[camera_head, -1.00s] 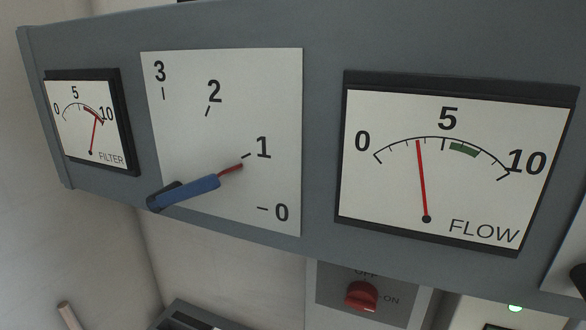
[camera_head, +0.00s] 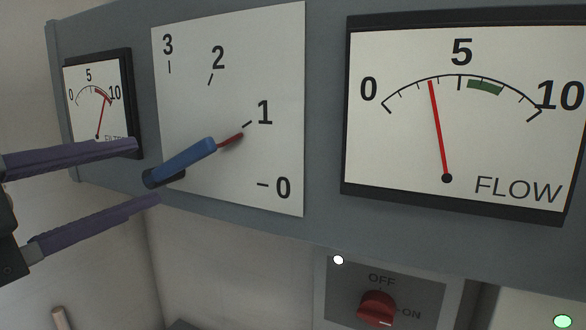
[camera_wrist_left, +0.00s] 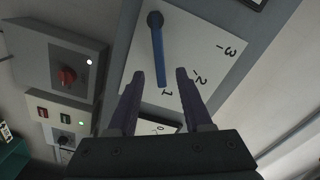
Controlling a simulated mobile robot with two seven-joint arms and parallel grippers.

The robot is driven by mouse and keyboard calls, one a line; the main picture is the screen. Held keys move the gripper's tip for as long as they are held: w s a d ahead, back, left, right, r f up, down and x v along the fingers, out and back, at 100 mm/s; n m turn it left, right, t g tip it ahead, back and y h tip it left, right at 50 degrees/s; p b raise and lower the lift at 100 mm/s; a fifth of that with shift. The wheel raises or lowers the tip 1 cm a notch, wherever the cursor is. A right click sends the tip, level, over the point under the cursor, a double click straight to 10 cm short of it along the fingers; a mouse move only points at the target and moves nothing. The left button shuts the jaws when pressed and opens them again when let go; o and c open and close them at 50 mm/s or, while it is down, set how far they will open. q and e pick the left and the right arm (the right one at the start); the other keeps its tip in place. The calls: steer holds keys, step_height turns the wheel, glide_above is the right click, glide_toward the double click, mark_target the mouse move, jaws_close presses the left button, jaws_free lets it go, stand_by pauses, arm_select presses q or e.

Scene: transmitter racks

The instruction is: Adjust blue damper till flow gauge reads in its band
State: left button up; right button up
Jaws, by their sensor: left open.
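The blue damper handle (camera_head: 182,161) is mounted at its lower left end on a white scale plate (camera_head: 235,60) marked 0 to 3. Its red tip points just below the 1 mark. The flow gauge (camera_head: 410,150) has its red needle between 0 and 5, nearer 5, left of the green band (camera_head: 485,87). My left gripper (camera_head: 147,173) is open, its purple fingers coming in from the left near the handle's pivot end. In the left wrist view the blue handle (camera_wrist_left: 158,55) shows between the spread fingers (camera_wrist_left: 160,73); contact is not evident. My right gripper is not in view.
A filter gauge (camera_head: 82,120), partly covered by my upper finger, reads in its red band. Below the panel are a red OFF/ON switch (camera_head: 376,308), a white lamp (camera_head: 338,260) and a lit green lamp (camera_head: 562,321).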

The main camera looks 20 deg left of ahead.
mark_target(178, 162)
arm_select(q)
steer(key=w+p, duration=0.1)
steer(key=w, duration=0.2)
steer(key=w+p, duration=0.1)
steer(key=w, duration=0.2)
steer(key=shift+d+r, duration=0.15)
steer(key=shift+w+d+f, duration=0.1)
steer(key=shift+w+f, duration=0.1)
steer(key=shift+w, duration=0.5)
jaws_close()
stand_by(0.6)
